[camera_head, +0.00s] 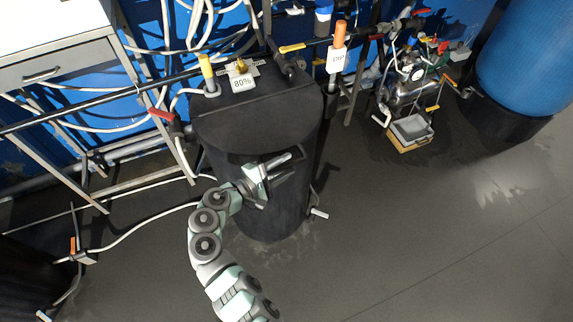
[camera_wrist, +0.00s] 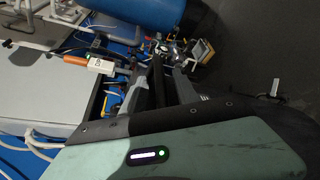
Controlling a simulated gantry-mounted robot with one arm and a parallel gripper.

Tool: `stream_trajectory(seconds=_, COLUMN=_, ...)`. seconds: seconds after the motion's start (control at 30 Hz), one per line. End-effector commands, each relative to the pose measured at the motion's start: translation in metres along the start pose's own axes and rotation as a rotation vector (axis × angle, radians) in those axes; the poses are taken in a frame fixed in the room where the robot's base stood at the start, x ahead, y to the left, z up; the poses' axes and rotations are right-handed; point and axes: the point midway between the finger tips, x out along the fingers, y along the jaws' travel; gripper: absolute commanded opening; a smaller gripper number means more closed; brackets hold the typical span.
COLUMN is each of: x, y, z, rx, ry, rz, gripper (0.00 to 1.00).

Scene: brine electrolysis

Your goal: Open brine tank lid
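The black brine tank (camera_head: 262,210) stands upright in the middle of the head view. Its dark lid (camera_head: 262,122) lies flat on top and looks closed, with a seam across it. My gripper (camera_head: 296,164) is in front of the tank's upper side, just below the lid's front rim, with its fingers pointing right. The fingers are apart with nothing seen between them. Whether they touch the tank cannot be told.
An "80%" tag (camera_head: 243,84), a yellow-capped fitting (camera_head: 207,72) and pipes sit at the tank's back. An orange-handled part (camera_head: 339,36) stands behind right. A metal table (camera_head: 60,65) is at left, a blue tank (camera_head: 525,60) at far right.

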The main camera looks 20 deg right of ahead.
Motion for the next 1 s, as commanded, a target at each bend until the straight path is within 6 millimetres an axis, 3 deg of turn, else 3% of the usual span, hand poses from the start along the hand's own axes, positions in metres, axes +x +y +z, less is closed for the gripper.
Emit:
stream_trajectory(seconds=0.4, x=0.0086, y=0.0001, z=0.0003, rx=0.002, ry=0.0, rz=0.0, gripper=0.35)
stream_trajectory(seconds=0.83, x=0.0085, y=0.0, z=0.0003, rx=0.002, ry=0.0, rz=0.0, gripper=0.0)
stream_trajectory(seconds=1.0, x=0.0085, y=-0.0001, z=0.0004, rx=0.001, ry=0.0, rz=0.0, gripper=0.0)
